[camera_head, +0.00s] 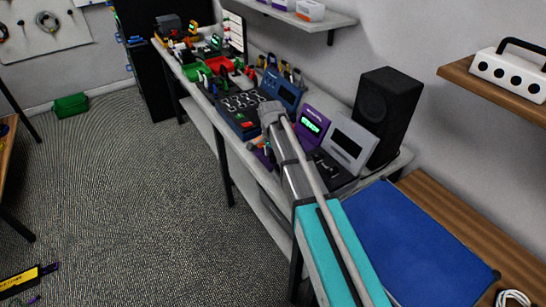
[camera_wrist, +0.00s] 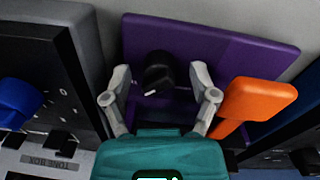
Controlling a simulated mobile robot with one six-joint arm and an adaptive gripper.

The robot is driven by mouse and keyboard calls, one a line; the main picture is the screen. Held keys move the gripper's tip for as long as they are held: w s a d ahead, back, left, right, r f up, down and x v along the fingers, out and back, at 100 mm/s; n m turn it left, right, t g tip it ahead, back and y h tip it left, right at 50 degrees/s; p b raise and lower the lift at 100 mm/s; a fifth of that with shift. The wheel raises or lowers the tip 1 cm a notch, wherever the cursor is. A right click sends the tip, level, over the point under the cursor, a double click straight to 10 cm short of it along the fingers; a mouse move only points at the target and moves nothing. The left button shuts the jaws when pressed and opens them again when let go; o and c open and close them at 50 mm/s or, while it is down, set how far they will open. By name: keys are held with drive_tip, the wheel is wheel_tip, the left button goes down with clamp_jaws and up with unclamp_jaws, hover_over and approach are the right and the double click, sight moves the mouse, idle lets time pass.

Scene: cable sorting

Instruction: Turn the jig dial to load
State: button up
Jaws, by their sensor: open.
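In the wrist view a black dial (camera_wrist: 158,70) stands on a purple jig panel (camera_wrist: 235,58). A short white pointer mark shows on its lower left edge. My gripper (camera_wrist: 160,86) is open, with one grey finger to the left of the dial and one to the right. I see gaps between the fingers and the dial, and nothing is held. Any load label on the panel is not readable. In the head view my arm hides the dial and most of the jig.
In the wrist view an orange paddle-shaped part (camera_wrist: 258,98) stands close to my right finger. A dark box with a blue knob (camera_wrist: 18,100) is at the left. In the head view a black speaker (camera_head: 383,115) and a grey-screened device (camera_head: 351,143) stand nearby on the crowded bench.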

clamp_jaws()
drive_tip(key=shift+n, duration=0.4)
drive_tip(key=n, duration=0.7)
drive_tip(key=shift+n, duration=0.4)
drive_tip(key=n, duration=0.4)
drive_tip(key=shift+t, duration=0.3)
drive_tip(key=n, duration=0.5)
drive_tip(key=shift+s, duration=0.15)
drive_tip(key=shift+n, duration=0.3)
